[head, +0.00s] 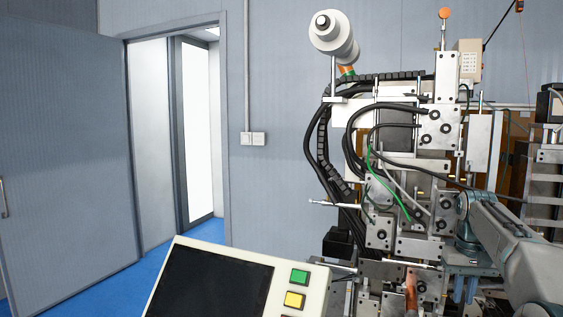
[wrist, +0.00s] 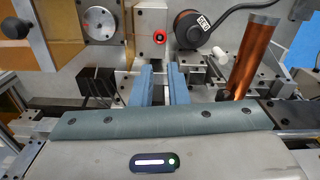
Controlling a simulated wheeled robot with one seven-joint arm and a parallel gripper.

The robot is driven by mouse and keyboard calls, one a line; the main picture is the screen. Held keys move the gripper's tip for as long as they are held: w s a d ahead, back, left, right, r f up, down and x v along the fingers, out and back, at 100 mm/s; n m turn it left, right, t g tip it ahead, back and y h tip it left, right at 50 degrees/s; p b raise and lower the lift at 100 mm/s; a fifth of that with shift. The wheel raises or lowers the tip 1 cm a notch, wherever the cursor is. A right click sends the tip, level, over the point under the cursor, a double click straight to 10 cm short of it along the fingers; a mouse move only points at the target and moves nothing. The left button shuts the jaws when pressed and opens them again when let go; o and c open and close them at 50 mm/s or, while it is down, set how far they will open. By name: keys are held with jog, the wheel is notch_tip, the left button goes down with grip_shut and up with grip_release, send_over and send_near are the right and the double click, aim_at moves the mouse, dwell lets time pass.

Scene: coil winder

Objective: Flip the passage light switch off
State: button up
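The passage light switch is a small white double plate (head: 252,138) on the grey wall, just right of the open doorway, below a vertical conduit. Its rocker positions are too small to tell. My gripper (wrist: 162,72) shows in the wrist view with its two blue fingers apart and nothing between them. It is over the coil winder's metal parts, far to the right of the switch. In the head view, my gripper (head: 465,290) points down in front of the machine at lower right. The switch is not in the wrist view.
The coil winder (head: 440,130), with cables and brackets, fills the right side. A control panel (head: 215,285) with a dark screen and coloured buttons stands at the front, below the switch. A grey door (head: 65,150) stands open at left. Blue floor (head: 150,268) shows by the doorway.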

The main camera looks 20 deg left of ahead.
jog(key=shift+s+a+r, duration=0.15)
jog(key=shift+s+r, duration=0.15)
jog(key=shift+s, duration=0.05)
grip_shut()
jog(key=s+a+r+t, duration=0.1)
jog(key=s+r+t, duration=0.15)
jog(key=s, duration=1.45)
jog(key=s+f, duration=0.5)
jog(key=s, duration=0.5)
jog(key=s+d+f+m+t, duration=0.1)
jog(key=s+f, duration=0.4)
jog(key=s, duration=0.5)
jog(key=shift+s+d, duration=0.15)
